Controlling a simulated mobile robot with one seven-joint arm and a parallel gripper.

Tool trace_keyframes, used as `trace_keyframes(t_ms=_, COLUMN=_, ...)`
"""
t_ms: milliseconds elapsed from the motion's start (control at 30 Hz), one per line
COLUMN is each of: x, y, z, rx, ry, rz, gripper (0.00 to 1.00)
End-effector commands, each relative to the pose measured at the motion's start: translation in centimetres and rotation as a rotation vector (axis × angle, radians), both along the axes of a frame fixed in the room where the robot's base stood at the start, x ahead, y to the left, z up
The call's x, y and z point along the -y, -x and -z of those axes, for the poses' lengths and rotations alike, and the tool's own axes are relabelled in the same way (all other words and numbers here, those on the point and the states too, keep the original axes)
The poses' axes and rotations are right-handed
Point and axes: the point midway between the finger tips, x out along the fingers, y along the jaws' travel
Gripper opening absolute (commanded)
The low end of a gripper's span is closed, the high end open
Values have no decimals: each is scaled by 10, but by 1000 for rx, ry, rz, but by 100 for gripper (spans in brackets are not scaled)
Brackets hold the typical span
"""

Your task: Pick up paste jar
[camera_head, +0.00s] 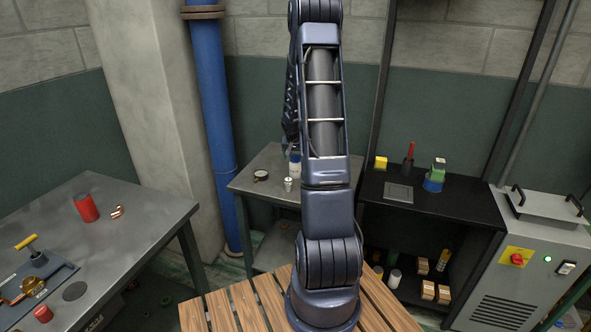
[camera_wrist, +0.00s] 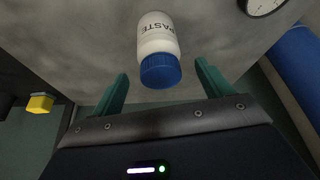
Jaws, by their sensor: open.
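The paste jar (camera_wrist: 158,42) is a white bottle with a blue cap, lettered "PASTE". In the wrist view it is at top centre, between the lines of my two green fingers and beyond their tips, not gripped. My gripper (camera_wrist: 160,75) is open and empty. In the head view the jar (camera_head: 294,163) stands on the small grey table (camera_head: 245,182), partly hidden by my arm.
A silver can (camera_head: 288,184) and a round gauge (camera_head: 260,175) are on the same table. A black shelf (camera_head: 460,205) stands to its right, with a yellow block (camera_head: 380,162). A blue pipe (camera_head: 211,110) rises behind on the left. A workbench (camera_head: 140,225) is at far left.

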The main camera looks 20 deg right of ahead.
Motion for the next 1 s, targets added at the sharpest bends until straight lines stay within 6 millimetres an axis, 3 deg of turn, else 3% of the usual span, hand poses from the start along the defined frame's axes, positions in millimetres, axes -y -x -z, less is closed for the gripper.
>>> trace_keyframes(t_ms=500, x=8, y=-15, z=46, rx=-1, ry=0, rz=-2, gripper=78)
trace_keyframes(t_ms=767, x=9, y=-16, z=48, rx=0, ry=0, rz=-1, gripper=78)
trace_keyframes(t_ms=1000, x=9, y=-16, z=48, rx=0, ry=0, rz=-1, gripper=31)
